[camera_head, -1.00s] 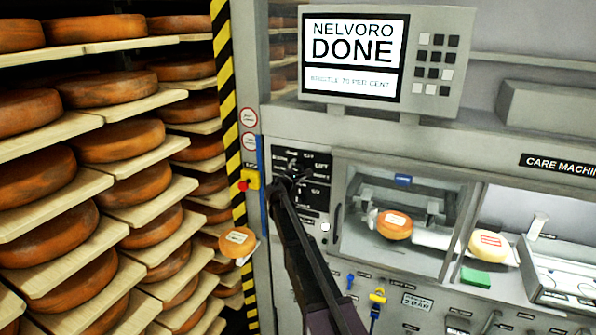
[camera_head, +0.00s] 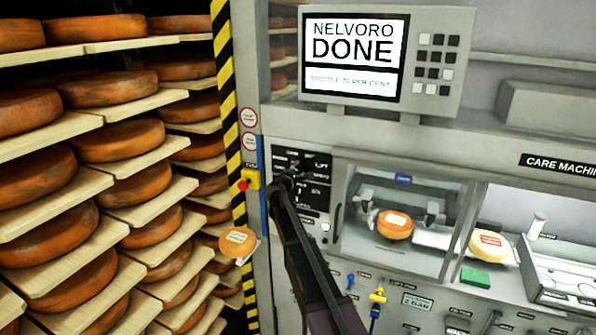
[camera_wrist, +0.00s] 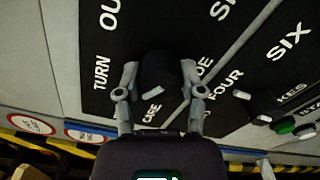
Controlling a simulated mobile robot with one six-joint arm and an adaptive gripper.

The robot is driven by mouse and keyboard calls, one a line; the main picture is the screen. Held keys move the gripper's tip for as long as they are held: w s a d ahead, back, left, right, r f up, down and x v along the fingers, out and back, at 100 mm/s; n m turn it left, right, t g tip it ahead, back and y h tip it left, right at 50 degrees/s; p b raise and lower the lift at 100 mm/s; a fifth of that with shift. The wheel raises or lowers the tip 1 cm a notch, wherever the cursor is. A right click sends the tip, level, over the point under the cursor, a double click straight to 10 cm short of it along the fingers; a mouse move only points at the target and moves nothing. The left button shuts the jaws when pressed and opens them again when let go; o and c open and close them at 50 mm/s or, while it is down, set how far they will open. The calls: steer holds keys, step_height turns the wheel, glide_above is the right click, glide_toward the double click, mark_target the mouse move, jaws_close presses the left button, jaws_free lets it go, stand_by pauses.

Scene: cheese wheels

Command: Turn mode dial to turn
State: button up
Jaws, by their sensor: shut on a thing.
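The mode dial (camera_wrist: 160,76) is a dark round knob on the black control panel (camera_wrist: 228,60) in the wrist view. In the head view my gripper (camera_head: 290,180) is at the black panel (camera_head: 318,196) and hides the dial.
A second knob (camera_wrist: 262,105) and a green button (camera_wrist: 286,126) are close on the right in the wrist view. A screen (camera_head: 353,55) reads NELVORO DONE. An orange cheese wheel (camera_head: 395,224) sits in the machine chamber. Cheese shelves (camera_head: 60,218) fill the left side.

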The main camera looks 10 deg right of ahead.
steer(key=m, duration=0.7)
stand_by(0.5)
steer(key=o, duration=1.1)
steer(key=shift+w, duration=0.1)
steer(key=shift+o, duration=0.2)
steer(key=shift+f, duration=0.1)
steer(key=v, duration=1.2)
steer(key=shift+d, duration=0.1)
